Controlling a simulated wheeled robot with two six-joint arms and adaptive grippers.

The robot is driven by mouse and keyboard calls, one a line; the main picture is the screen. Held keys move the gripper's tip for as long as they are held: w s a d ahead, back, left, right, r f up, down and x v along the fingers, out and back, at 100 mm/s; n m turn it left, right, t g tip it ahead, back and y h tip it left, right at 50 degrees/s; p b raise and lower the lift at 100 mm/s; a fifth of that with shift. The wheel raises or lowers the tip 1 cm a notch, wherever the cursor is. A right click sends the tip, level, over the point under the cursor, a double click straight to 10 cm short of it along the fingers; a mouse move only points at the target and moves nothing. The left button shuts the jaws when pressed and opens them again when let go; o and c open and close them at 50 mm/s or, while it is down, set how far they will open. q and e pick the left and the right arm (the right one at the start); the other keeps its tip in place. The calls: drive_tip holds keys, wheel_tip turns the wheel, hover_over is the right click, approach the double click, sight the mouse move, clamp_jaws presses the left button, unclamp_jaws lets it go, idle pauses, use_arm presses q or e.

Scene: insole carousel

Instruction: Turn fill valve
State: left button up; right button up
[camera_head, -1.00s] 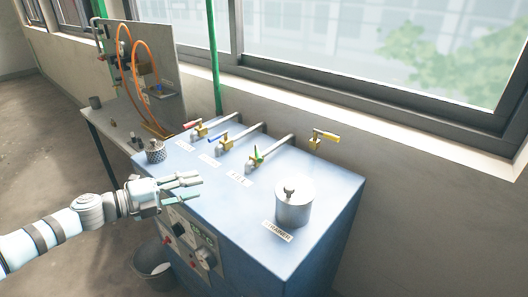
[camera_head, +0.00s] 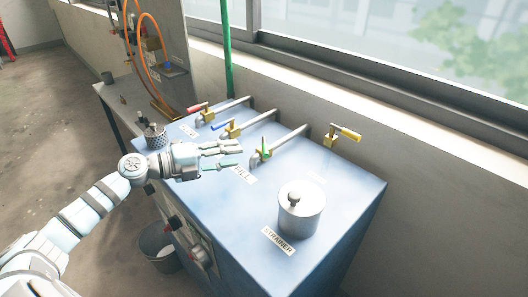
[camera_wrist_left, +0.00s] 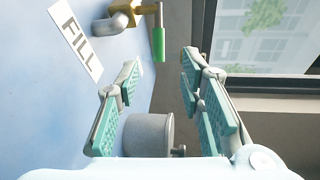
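The fill valve (camera_head: 264,152) has a green handle and a brass body on a grey pipe on the blue cabinet top. Its FILL label (camera_head: 243,174) lies in front of it, partly behind my gripper. In the left wrist view the green handle (camera_wrist_left: 158,43) shows beyond the fingertips, near the top, with the FILL label (camera_wrist_left: 76,46) to its left. My left gripper (camera_head: 238,155) is open and empty, just left of the valve and apart from it. Its spread fingers also show in the left wrist view (camera_wrist_left: 160,75). My right gripper is not in view.
A lidded metal pot (camera_head: 301,212) stands front right behind the STRAINER label (camera_head: 278,241). A mesh cup (camera_head: 156,138) is at the left. A bucket (camera_head: 158,250) stands on the floor.

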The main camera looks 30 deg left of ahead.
sight(265, 147)
use_arm(q)
drive_tip(key=x, duration=1.1)
drive_tip(key=shift+a+p, duration=0.2)
drive_tip(key=shift+p, duration=0.2)
drive_tip(key=shift+w, duration=0.1)
drive_tip(key=shift+f, duration=0.1)
drive_tip(key=shift+c, duration=0.4)
clamp_jaws()
